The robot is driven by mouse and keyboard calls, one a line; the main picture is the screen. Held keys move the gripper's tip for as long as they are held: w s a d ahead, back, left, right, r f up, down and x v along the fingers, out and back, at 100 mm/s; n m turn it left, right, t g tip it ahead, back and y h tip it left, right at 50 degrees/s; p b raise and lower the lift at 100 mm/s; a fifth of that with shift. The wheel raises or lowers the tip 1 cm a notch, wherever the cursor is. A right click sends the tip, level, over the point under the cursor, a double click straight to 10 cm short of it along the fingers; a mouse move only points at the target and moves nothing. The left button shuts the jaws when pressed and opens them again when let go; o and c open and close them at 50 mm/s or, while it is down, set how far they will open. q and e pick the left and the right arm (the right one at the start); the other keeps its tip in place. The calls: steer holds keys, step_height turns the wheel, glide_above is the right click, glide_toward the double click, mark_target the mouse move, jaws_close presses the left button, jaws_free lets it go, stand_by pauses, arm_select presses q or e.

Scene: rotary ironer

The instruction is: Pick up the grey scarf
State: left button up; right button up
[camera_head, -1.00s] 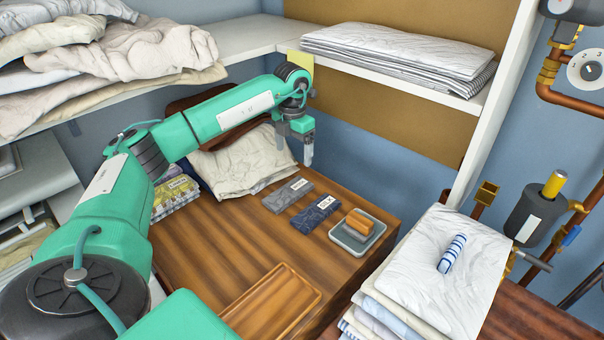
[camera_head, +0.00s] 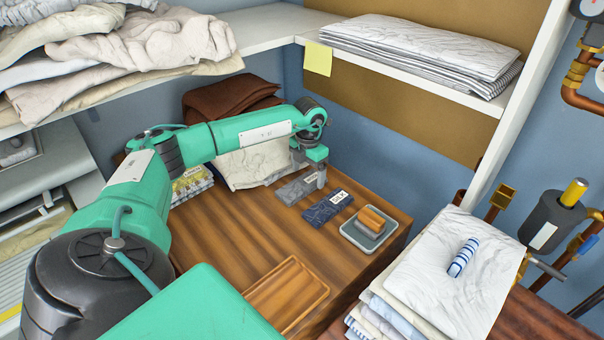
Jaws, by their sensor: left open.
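The grey scarf (camera_head: 293,190) lies folded flat on the wooden table (camera_head: 215,240), with a small white label near its right end. My left gripper (camera_head: 319,183) is open and empty, with its fingers pointing down at the scarf's right end. The fingers hide part of that end, and I cannot tell whether they touch it. My right gripper is not in view.
A dark blue folded cloth (camera_head: 326,209) lies close beside the scarf. A grey tray (camera_head: 350,234) holds a wooden-topped block. A cream cloth (camera_head: 235,170) lies behind, under my arm. A wooden tray (camera_head: 285,295) sits in front.

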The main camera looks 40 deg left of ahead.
arm_select(q)
step_height(320, 180, down, 2)
steer(key=shift+f, duration=0.15)
steer(key=c, duration=1.1)
steer(key=shift+o, duration=0.2)
